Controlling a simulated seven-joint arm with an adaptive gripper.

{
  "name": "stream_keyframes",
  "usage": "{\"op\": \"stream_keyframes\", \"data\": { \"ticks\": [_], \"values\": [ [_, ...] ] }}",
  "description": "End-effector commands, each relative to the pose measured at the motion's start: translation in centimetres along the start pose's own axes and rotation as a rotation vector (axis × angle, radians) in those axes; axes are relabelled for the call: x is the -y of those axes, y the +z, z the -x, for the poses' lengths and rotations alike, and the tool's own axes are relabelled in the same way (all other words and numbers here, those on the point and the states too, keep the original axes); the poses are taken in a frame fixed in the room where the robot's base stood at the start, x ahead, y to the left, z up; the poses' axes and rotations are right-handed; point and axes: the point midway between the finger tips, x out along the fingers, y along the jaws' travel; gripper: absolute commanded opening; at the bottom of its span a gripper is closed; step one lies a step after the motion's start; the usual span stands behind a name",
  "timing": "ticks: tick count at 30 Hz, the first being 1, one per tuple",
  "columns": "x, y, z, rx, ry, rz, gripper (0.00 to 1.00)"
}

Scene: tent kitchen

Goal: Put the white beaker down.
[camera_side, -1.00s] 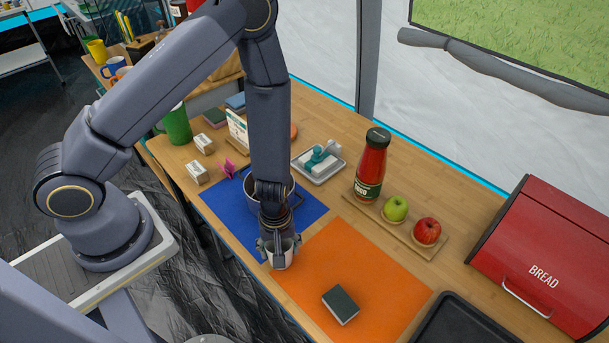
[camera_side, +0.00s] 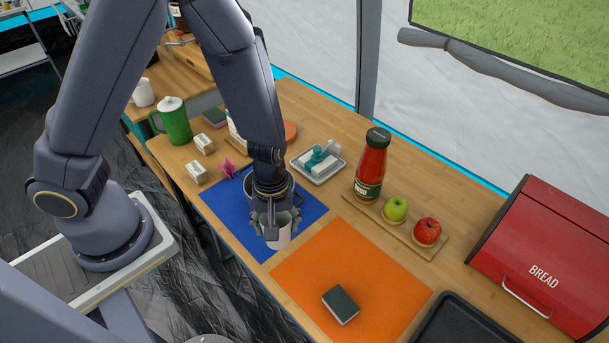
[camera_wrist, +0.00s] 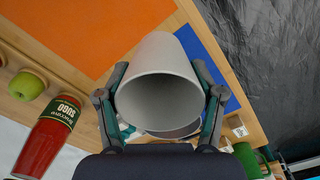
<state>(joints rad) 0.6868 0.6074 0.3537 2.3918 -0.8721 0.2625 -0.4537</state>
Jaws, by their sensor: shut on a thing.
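The white beaker (camera_side: 279,238) is held in my gripper (camera_side: 277,222), upright, over the near right part of the blue mat (camera_side: 240,230) in the side view. I cannot tell whether its base touches the mat. In the wrist view the beaker (camera_wrist: 158,88) fills the middle, its open mouth toward the camera. The two fingers of my gripper (camera_wrist: 160,92) press on its sides. A metal pot (camera_side: 292,189) stands on the blue mat behind my gripper and is partly hidden by it.
The orange mat (camera_side: 375,260) lies to the right, with a dark sponge (camera_side: 341,304) on it. A sauce bottle (camera_side: 371,168), a green apple (camera_side: 396,208) and a red apple (camera_side: 427,231) stand behind. A green jug (camera_side: 175,125) stands at the left. Much of the orange mat is clear.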

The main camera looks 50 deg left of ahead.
Motion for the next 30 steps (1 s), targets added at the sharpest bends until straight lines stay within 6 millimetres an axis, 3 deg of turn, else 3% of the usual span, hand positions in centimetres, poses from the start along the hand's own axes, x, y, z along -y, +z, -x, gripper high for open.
{"op": "stream_keyframes", "data": {
  "ticks": [5, 12, 15, 18, 22, 30],
  "values": [
    [-0.7, 1.0, 0.6, 0.001, 0.002, -0.349, 0.37],
    [-3.6, 4.6, 2.2, -0.001, 0.004, -1.047, 0.37],
    [-4.8, 6.1, 2.9, -0.001, 0.002, -1.247, 0.37],
    [-5.7, 7.2, 3.2, 0.0, -0.001, -1.313, 0.37],
    [-7.6, 7.3, 2.4, 0.0, -0.003, -1.318, 0.37],
    [-14.7, 6.0, -0.9, 0.0, -0.003, -1.313, 0.37]
  ]
}}
